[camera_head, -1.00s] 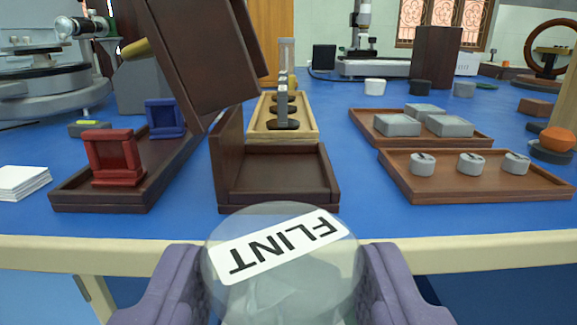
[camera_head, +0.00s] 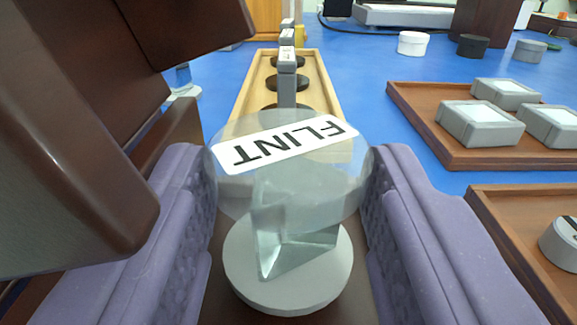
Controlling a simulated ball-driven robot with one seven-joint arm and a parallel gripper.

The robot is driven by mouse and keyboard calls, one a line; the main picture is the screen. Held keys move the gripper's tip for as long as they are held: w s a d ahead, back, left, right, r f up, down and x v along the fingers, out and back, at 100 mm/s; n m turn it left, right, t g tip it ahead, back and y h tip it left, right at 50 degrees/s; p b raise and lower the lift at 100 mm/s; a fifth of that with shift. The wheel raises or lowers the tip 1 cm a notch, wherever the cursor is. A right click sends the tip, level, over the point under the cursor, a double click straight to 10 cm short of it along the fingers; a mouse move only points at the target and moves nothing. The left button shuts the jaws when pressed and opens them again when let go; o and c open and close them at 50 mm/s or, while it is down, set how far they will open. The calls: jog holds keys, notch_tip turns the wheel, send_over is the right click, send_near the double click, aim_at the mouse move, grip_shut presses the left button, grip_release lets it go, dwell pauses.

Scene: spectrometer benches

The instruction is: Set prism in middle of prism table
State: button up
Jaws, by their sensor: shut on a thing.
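The prism looks upright, over a dark wooden surface. I cannot tell whether its base touches that surface.
A large dark wooden panel (camera_head: 75,140) stands close at the left, near my left finger. A pale wooden tray (camera_head: 330,95) with several grey and black pieces lies straight ahead. Brown trays (camera_head: 425,125) with grey items lie at the right. Blue tabletop (camera_head: 385,60) shows between them.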

jog(key=shift+w+f+b, duration=0.35)
jog(key=shift+w+f, duration=0.05)
jog(key=shift+f, duration=0.05)
jog(key=shift+s+f, duration=0.15)
jog(key=shift+f, duration=0.05)
jog(key=shift+s+r, duration=0.2)
jog(key=shift+s, duration=0.1)
jog(key=shift+w+f, duration=0.15)
jog(key=shift+w, duration=0.1)
jog(key=shift+s+f, duration=0.1)
jog(key=shift+f, duration=0.05)
jog(key=o, duration=1.1)
jog(key=shift+f, duration=0.1)
